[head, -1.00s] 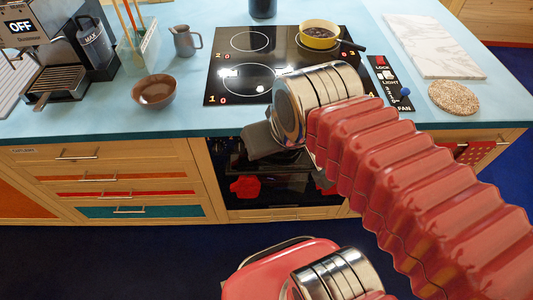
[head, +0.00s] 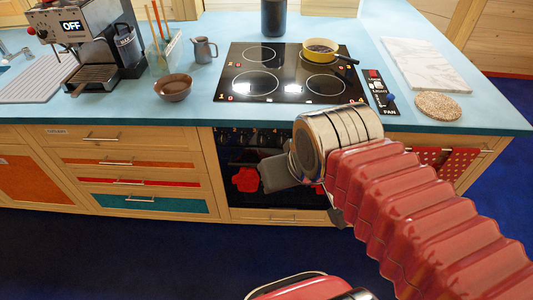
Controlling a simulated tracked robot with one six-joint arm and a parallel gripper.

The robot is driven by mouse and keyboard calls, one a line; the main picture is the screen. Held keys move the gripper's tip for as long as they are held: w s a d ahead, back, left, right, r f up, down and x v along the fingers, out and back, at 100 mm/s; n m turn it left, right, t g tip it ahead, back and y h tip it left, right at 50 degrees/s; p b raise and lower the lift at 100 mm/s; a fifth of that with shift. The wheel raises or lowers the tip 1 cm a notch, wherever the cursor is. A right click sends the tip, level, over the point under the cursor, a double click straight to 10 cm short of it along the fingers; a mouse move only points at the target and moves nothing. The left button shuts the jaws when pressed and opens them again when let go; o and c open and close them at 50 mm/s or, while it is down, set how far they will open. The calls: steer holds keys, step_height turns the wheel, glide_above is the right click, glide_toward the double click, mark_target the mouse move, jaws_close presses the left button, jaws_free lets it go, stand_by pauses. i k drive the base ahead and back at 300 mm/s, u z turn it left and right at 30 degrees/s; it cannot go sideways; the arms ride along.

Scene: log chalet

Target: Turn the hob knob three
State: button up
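The black glass hob (head: 290,88) is set in the blue worktop, with red marks by its cooking zones. A row of small dark knobs (head: 245,137) runs along the front panel under the worktop edge, above the oven. They are too small to read, and my arm hides the right part of the row. I cannot tell which is knob three. My gripper (head: 275,173) is in front of the oven, below the knob row and seemingly apart from it. Its grey body shows left of my silver wrist; its fingers are mostly hidden, so its opening cannot be judged.
A yellow pan (head: 320,57) with dark contents stands on the back right zone. A fan and light panel (head: 380,93) is right of the hob. A brown bowl (head: 174,92) and a jug (head: 204,50) stand left. Blue floor (head: 120,255) in front is clear.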

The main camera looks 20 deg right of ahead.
mark_target(262, 140)
steer(key=z, duration=0.2)
steer(key=i, duration=0.95)
steer(key=u, duration=0.1)
steer(key=k, duration=0.5)
steer(key=z, duration=1.2)
